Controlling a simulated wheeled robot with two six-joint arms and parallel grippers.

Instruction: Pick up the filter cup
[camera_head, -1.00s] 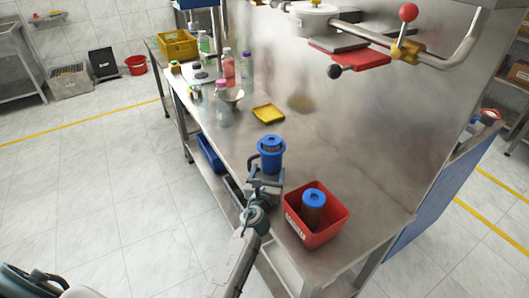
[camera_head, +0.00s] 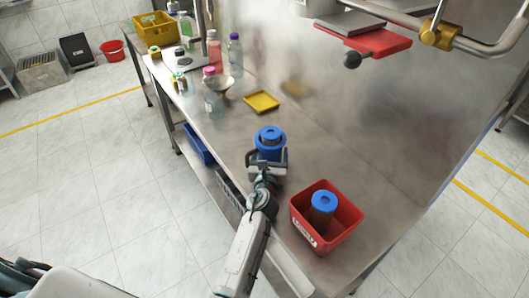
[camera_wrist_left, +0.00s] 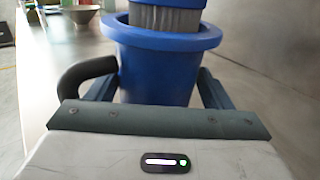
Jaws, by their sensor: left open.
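The blue filter cup (camera_head: 270,150) stands on the steel table in the head view, with a grey pleated filter in its top. It fills the upper middle of the left wrist view (camera_wrist_left: 160,68), where a dark curved handle (camera_wrist_left: 82,72) shows at its left. My left gripper (camera_head: 268,162) is open, with its fingers on either side of the cup's lower body. In the left wrist view, the finger tips are partly hidden by the cup and handle, so I cannot tell whether they touch it. My right gripper is not in view.
A red bin (camera_head: 345,240) holding a dark cylinder with a blue cap (camera_head: 323,203) stands to the right. A yellow tray (camera_head: 262,101), a bowl (camera_head: 219,84) and several bottles are farther back. A steel wall runs along the table's right side.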

